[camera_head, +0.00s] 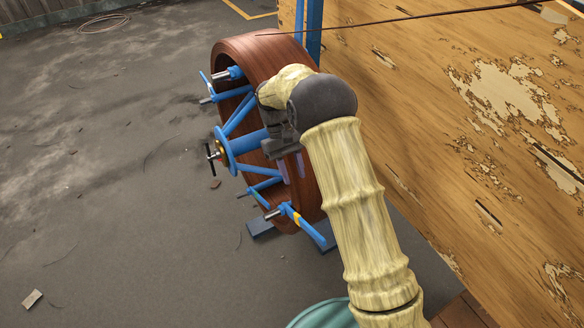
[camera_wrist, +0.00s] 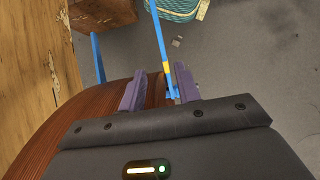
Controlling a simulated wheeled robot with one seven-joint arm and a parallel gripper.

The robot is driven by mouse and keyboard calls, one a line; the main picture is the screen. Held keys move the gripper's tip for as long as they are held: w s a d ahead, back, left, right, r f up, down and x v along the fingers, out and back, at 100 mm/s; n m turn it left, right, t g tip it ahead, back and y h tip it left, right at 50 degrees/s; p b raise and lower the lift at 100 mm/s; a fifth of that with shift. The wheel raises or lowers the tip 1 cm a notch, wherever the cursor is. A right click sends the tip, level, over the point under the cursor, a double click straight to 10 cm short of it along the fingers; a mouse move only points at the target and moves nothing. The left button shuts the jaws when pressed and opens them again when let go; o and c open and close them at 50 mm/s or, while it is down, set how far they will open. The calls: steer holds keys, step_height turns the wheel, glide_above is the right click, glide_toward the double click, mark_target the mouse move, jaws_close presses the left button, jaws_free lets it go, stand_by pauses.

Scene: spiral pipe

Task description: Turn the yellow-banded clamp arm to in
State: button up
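The yellow-banded clamp arm (camera_head: 307,227) is a blue bar at the lower front of a large brown coil (camera_head: 262,52), slanting outward to the lower right in the head view. In the wrist view the bar (camera_wrist: 157,35) runs up from between my fingers, with its yellow band just beyond the tips. My gripper (camera_wrist: 156,84) is open, with purple fingers apart. The bar's lower end lies close beside the right finger; I cannot tell whether they touch. In the head view my forearm and wrist hide part of the coil and most of my gripper.
The coil sits on a blue frame with spokes and a central hub (camera_head: 226,152). Another blue clamp arm (camera_head: 206,84) is at its upper left. A worn wooden wall (camera_head: 450,120) stands close on the right. Grey floor on the left is mostly clear. A teal container (camera_wrist: 178,8) shows beyond the bar.

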steer(key=shift+w+a+r, duration=0.1)
steer(key=shift+w+r, duration=0.05)
steer(key=shift+r, duration=0.15)
steer(key=c, duration=0.7)
steer(key=shift+d+r, duration=0.2)
steer(key=shift+d, duration=0.15)
jaws_close()
steer(key=s+d+r+m+t+y, duration=0.1)
steer(key=s+d+r+m+t, duration=0.1)
steer(key=s+d, duration=0.6)
steer(key=s+d+r+m+t+y, duration=0.2)
steer(key=s+d+r+m+t, duration=0.1)
steer(key=s+d+t, duration=0.3)
steer(key=s+d+m, duration=0.1)
steer(key=s+d, duration=0.1)
steer(key=s, duration=0.2)
steer(key=shift+a, duration=0.1)
